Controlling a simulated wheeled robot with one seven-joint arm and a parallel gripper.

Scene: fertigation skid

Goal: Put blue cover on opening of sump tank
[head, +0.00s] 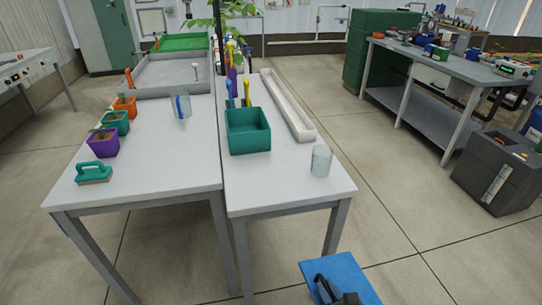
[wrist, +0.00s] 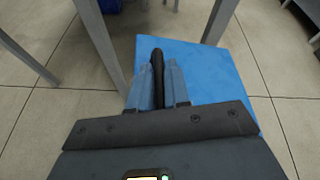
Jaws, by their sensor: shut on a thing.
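The blue cover (head: 345,272) is a flat square plate with a black handle, at the bottom of the head view. My gripper (head: 325,290) is shut on the handle; the cover is in front of the tables, apart from them in the picture. In the wrist view the cover (wrist: 215,80) lies beyond my gripper (wrist: 160,85), with the black handle (wrist: 157,62) between the fingers. A dark grey boxy tank (head: 485,185) with a pale level strip stands on the floor at the right; it looks like the sump tank. Its opening is not clear to see.
Two white-topped tables (head: 285,190) stand ahead, with a teal planter (head: 248,135), glass jars and pots on them. A grey workbench (head: 430,65) with equipment stands at the back right. Tiled floor (head: 400,190) between the tables and the tank is clear.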

